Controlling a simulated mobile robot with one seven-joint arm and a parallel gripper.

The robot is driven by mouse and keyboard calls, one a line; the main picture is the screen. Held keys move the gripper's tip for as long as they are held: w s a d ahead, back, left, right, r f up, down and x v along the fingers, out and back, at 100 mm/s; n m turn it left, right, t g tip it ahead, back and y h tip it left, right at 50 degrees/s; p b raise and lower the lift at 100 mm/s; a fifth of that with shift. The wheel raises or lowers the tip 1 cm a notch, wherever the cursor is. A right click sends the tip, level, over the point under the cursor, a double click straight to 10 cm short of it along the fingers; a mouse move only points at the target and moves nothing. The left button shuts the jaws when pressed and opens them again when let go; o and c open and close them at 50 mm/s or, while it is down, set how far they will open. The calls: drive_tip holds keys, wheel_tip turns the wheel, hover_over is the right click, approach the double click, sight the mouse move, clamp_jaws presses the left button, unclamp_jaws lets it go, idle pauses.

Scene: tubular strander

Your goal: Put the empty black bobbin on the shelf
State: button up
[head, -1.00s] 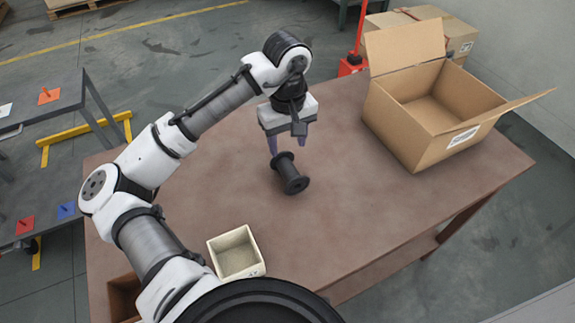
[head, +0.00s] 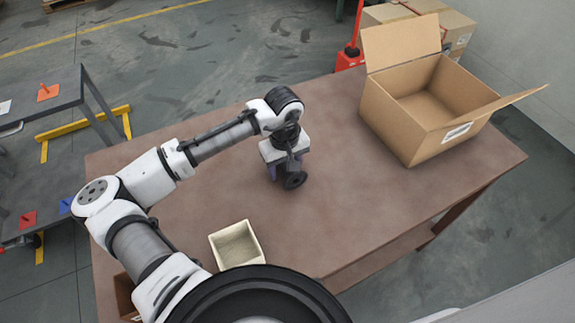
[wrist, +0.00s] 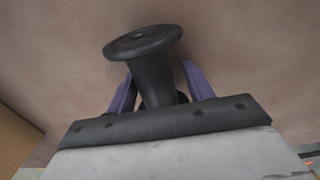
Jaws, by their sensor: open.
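The empty black bobbin (head: 295,180) lies on the brown table, its near flange showing below my gripper in the head view. My gripper (head: 283,176) is open and low over it. In the wrist view the two purple fingers stand on either side of the bobbin's core (wrist: 157,82), with a gap visible on each side. One flange (wrist: 143,42) sticks out beyond the fingers; the other end is mostly hidden by the gripper body. A grey two-level shelf unit (head: 62,80) stands at the left, with colored pegged plates on it.
An open cardboard box (head: 420,120) stands on the table (head: 340,220) at the right. A small cream bin (head: 236,246) is near the front edge, with a brown box (head: 124,296) at the front left. A yellow floor frame (head: 85,130) stands by the shelf unit.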

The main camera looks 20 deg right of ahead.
drive_tip(key=c, duration=0.9)
drive_tip(key=shift+r, duration=0.15)
drive_tip(key=shift+c, duration=0.2)
wheel_tip(320, 180, up, 18)
drive_tip(key=b, duration=0.4)
drive_tip(key=shift+f+b, duration=0.25)
drive_tip(key=shift+b, duration=0.05)
